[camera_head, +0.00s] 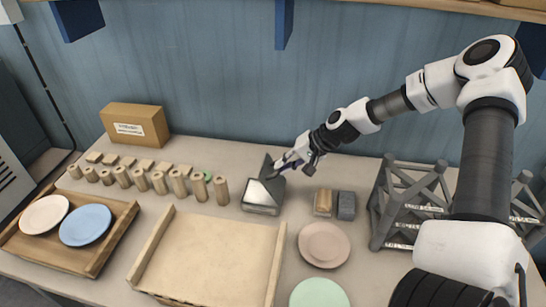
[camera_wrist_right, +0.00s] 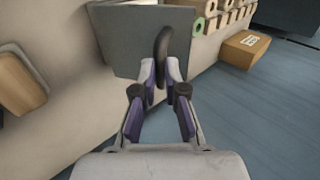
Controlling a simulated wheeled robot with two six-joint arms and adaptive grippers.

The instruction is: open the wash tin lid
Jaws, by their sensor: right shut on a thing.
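The wash tin (camera_head: 262,209) is a small grey metal box on the table, a little right of centre. Its dark lid (camera_head: 267,167) stands raised at the tin's back edge, tilted up. My right gripper (camera_head: 282,165) is at the lid from the right. In the right wrist view, the gripper's purple-grey fingers (camera_wrist_right: 160,80) are shut on a dark curved handle (camera_wrist_right: 163,45) on the grey lid (camera_wrist_right: 135,35). The inside of the tin is mostly hidden. My left gripper is not in view.
A wooden tray (camera_head: 205,252) lies in front of the tin, with a pink plate (camera_head: 324,244) to the right. A sponge (camera_head: 323,202) and a grey block (camera_head: 346,205) sit right of the tin. A grey rack (camera_head: 384,215) stands further right. Wooden pegs (camera_head: 199,187) line the left.

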